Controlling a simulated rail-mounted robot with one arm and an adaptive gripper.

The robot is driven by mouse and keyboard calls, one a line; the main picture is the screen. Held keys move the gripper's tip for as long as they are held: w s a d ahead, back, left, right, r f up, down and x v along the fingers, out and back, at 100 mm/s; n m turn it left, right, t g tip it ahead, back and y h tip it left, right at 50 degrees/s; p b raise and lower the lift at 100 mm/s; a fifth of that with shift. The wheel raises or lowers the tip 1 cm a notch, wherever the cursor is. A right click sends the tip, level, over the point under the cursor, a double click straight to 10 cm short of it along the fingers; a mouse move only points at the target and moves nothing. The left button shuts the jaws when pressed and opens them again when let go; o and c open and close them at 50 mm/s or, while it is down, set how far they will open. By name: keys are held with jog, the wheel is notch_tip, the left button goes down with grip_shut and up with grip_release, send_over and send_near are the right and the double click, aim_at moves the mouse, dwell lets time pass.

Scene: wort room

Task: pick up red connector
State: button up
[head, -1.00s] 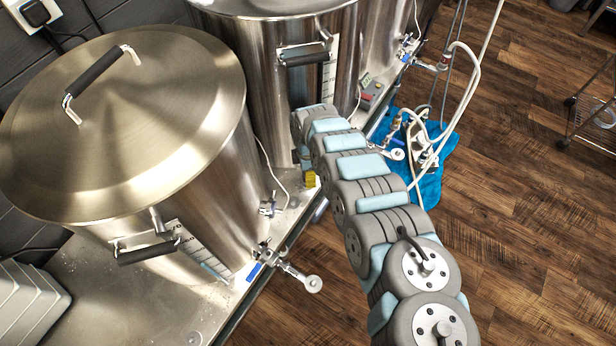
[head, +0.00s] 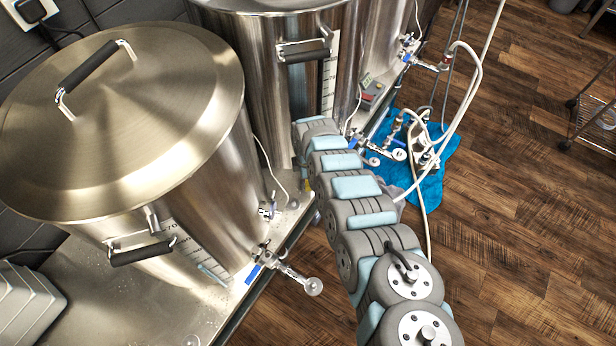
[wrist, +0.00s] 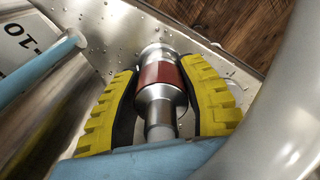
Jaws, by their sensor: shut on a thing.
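The red connector (wrist: 161,88) shows in the wrist view as a metal fitting with a red band around its middle and silver ends. My gripper (wrist: 160,70) has its two yellow ribbed fingers on either side of it and is shut on it. The connector points away from my wrist, over a wet steel surface. I cannot tell whether it touches that surface. In the head view my arm hides the connector and nearly all of my gripper.
In the head view, lidded steel kettles (head: 130,120) with taps stand on a steel bench (head: 130,310). A tap (head: 285,272) juts over the bench edge. A blue cloth (head: 432,190) with hoses lies on the wooden floor. Open floor (head: 510,240) is at the right.

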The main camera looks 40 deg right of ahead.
jog(key=shift+r, duration=0.1)
grip_shut()
jog(key=shift+s+a+r+p, duration=0.15)
jog(key=shift+s+r+p, duration=0.15)
jog(key=shift+p, duration=0.25)
notch_tip(320, 180, up, 6)
jog(key=shift+w+p, duration=0.1)
jog(key=shift+p, duration=1)
jog(key=shift+r, duration=0.3)
jog(key=s+a+p, duration=0.5)
jog(key=s, duration=0.3)
jog(key=s+a+p, duration=0.5)
jog(key=s, duration=0.3)
jog(key=shift+s+f+p, duration=0.15)
jog(key=shift+s+p, duration=0.2)
jog(key=shift+p, duration=0.05)
